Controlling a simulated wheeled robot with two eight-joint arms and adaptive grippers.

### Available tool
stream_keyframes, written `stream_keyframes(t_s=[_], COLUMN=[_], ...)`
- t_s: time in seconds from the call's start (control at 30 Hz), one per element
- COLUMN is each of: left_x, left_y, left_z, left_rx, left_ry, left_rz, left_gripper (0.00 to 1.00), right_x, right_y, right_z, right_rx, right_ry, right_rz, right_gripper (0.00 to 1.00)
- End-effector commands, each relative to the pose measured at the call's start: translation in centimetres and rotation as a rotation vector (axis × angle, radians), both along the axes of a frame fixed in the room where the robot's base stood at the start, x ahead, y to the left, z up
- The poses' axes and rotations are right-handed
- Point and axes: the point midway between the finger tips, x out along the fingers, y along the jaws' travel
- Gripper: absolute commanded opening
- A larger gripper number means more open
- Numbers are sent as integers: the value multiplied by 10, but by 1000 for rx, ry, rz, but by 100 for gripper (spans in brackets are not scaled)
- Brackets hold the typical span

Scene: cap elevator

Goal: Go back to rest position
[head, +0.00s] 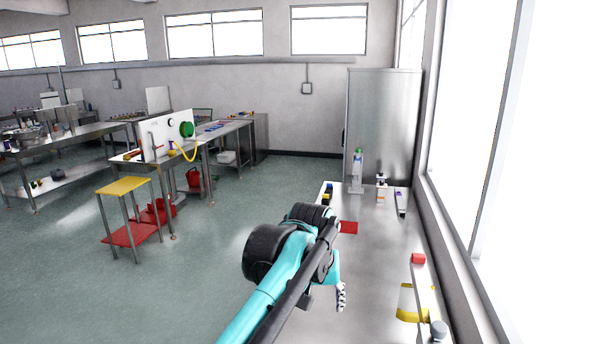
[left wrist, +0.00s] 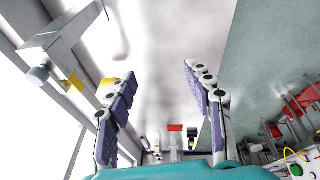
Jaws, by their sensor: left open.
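My left arm, turquoise and black, reaches in from the bottom of the head view. My left gripper (head: 341,296) hangs over the near part of the metal counter (head: 375,262), mostly hidden behind my own arm, with only a dark-and-white finger showing. In the left wrist view the two purple-padded fingers of my left gripper (left wrist: 160,82) stand wide apart with nothing between them. The grey counter surface lies beyond them. My right gripper is in neither view.
On the counter are a red square (head: 348,227), several bottles, including a green-capped one (head: 358,170), and at right a tilted grey bar (head: 424,290) with a red block (head: 418,258) and a yellow part (head: 406,302). A window wall borders the right; open floor (head: 215,255) lies left.

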Motion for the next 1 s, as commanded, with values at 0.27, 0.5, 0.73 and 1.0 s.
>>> stream_keyframes(t_s=[0.27, 0.5, 0.73, 1.0], left_x=[-82, -158, -192, -195], left_y=[122, 190, 213, 215], left_z=[-110, -222, -278, -281], left_rx=[3, 37, 63, 66], left_ry=[-152, -272, -330, -336], left_rz=[62, 107, 127, 127], left_gripper=[52, 52, 52, 52], right_x=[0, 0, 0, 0], right_y=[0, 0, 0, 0], right_z=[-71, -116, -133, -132], right_rx=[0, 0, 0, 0], right_ry=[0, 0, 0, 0], right_rz=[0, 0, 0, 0], right_gripper=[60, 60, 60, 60])
